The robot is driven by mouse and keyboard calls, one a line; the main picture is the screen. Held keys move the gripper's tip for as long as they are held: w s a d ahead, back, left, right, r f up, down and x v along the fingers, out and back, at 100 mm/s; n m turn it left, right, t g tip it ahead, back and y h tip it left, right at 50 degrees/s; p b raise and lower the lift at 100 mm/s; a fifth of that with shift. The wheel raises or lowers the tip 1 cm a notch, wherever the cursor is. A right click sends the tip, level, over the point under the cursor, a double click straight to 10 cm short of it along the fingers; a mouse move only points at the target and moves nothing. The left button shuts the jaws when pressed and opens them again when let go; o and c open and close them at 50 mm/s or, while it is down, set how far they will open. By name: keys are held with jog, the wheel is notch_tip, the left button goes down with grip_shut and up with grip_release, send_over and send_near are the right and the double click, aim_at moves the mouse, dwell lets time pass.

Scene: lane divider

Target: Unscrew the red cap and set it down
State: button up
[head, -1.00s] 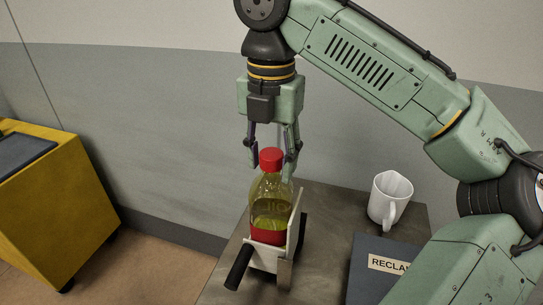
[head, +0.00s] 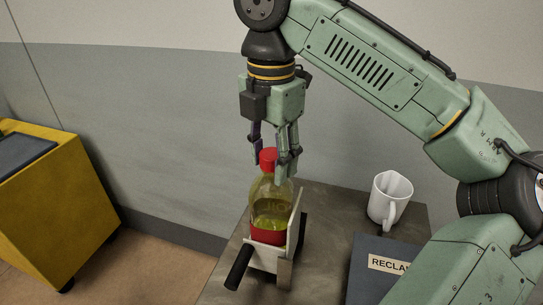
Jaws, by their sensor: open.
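The red cap (head: 268,159) sits on top of a clear bottle (head: 270,197) with yellow-green liquid and a red band near its base. The bottle stands upright in a light metal holder (head: 262,259) with a dark handle, on the table. My gripper (head: 271,160) points down over the bottle, its fingers open around the cap. One finger is left of the cap and the other is at its right, partly in front of it. I cannot tell whether either finger touches the cap.
A white mug (head: 389,200) stands on the table (head: 330,215) to the right. A dark box or binder labelled "RECLA" (head: 376,262) lies in front of it, partly behind my arm. A yellow cabinet (head: 55,205) stands at the left, apart from the table.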

jog(key=shift+m, duration=0.5)
jog(key=shift+m, duration=0.9)
jog(key=shift+m, duration=0.8)
jog(key=shift+m, duration=0.9)
